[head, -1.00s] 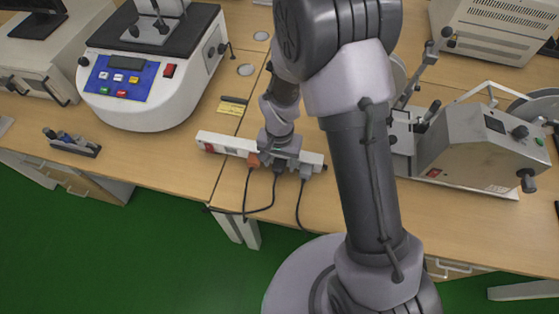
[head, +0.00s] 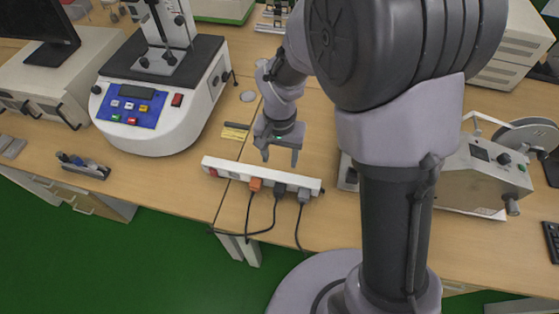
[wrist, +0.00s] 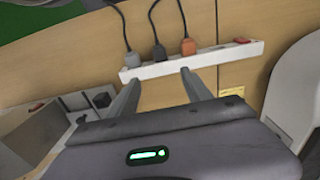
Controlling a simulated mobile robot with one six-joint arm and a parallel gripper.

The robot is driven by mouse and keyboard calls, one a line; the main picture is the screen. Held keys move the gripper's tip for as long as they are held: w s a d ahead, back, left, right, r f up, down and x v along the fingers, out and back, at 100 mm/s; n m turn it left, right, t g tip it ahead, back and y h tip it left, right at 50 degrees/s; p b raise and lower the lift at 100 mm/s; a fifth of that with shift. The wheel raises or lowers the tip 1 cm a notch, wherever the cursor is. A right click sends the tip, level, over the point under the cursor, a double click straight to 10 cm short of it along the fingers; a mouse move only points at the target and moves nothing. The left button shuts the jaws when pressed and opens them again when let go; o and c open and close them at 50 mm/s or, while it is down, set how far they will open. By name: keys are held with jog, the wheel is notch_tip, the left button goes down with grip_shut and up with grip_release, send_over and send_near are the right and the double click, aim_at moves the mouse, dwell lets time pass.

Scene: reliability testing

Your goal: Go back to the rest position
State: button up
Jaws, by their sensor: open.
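My gripper (head: 279,157) is open and empty. In the head view it points down above and behind the white power strip (head: 226,170), clear of it. The strip lies near the front edge of the table, with an orange plug (head: 255,184), a dark plug (head: 280,189) and a grey plug (head: 304,195) in it. In the wrist view both fingers (wrist: 158,88) stand apart, with the power strip (wrist: 155,71) beyond their tips and nothing between them. My large arm links hide part of the table at the right.
A white machine with a blue panel (head: 131,108) stands to the left. A grey machine (head: 481,180) stands to the right, partly behind my arm. A small tool holder (head: 84,167) lies at the left front. A yellow label (head: 235,132) is on the table. Cables hang over the front edge.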

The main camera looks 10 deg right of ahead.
jog(key=s+d+r+t+y+b, duration=0.1)
jog(key=s+d+r+t+b, duration=0.1)
jog(key=s+r, duration=0.6)
jog(key=s+d+r+t+y+b, duration=0.1)
jog(key=s+d+r+t+b, duration=0.1)
jog(key=s+r, duration=0.6)
jog(key=shift+d+r+t, duration=0.25)
jog(key=shift+d+t, duration=0.25)
jog(key=shift+t, duration=0.4)
dwell(0.5)
